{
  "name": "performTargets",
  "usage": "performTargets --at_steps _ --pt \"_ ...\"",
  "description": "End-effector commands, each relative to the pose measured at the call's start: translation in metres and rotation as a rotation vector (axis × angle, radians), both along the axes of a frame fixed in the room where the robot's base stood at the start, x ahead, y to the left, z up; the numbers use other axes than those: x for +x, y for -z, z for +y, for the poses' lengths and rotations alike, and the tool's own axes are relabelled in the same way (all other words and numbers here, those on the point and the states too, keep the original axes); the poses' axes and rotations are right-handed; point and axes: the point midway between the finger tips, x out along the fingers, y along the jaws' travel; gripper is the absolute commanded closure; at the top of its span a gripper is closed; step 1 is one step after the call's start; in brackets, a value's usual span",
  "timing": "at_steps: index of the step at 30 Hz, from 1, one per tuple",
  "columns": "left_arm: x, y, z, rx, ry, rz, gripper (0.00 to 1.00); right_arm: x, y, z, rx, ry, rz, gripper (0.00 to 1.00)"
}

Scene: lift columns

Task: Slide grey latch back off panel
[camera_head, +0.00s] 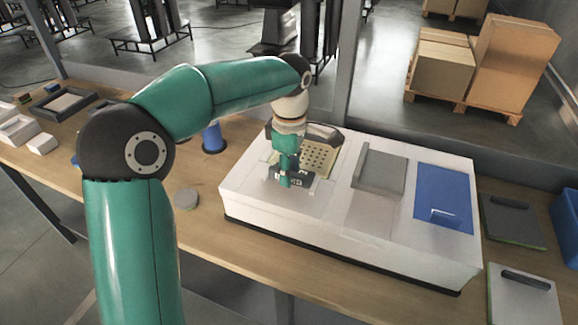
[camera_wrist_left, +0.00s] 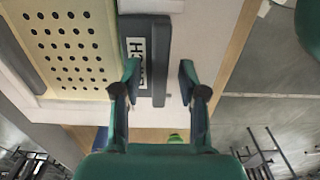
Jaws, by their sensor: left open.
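The grey latch (camera_wrist_left: 161,55) is a dark bar with a white label, partly covered by a finger, in the left wrist view. It lies along the edge of the cream perforated panel (camera_wrist_left: 65,45); whether it overlaps the panel is hard to tell. In the head view the panel (camera_head: 321,158) sits on top of the white housing (camera_head: 275,212), and my gripper mostly hides the latch. My left gripper (camera_wrist_left: 158,78) is open over the latch, one finger above its labelled part, the other beyond its right edge. Contact cannot be told. My right gripper is not in view.
A grey plate (camera_head: 380,174) and a blue panel (camera_head: 443,197) lie on the housing to the right. Grey handled plates (camera_head: 512,224) and a blue bin (camera_head: 568,215) are on the bench at far right. A grey disc (camera_head: 186,198) and blue cylinder (camera_head: 213,139) stand left.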

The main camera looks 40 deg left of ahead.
Motion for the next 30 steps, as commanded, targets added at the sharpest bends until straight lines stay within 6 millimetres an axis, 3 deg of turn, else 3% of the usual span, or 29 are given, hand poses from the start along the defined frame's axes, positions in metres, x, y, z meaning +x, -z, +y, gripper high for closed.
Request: performTargets --at_steps 8,21,30 --pt "0.001 -0.021 0.0 0.001 0.001 -0.004 0.58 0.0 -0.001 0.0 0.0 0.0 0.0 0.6" --pt "0.001 -0.101 0.0 0.0 0.001 -0.002 0.58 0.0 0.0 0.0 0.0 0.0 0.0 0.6" --pt "0.0 -0.119 0.0 0.0 0.0 0.001 0.58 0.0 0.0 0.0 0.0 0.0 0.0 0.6"
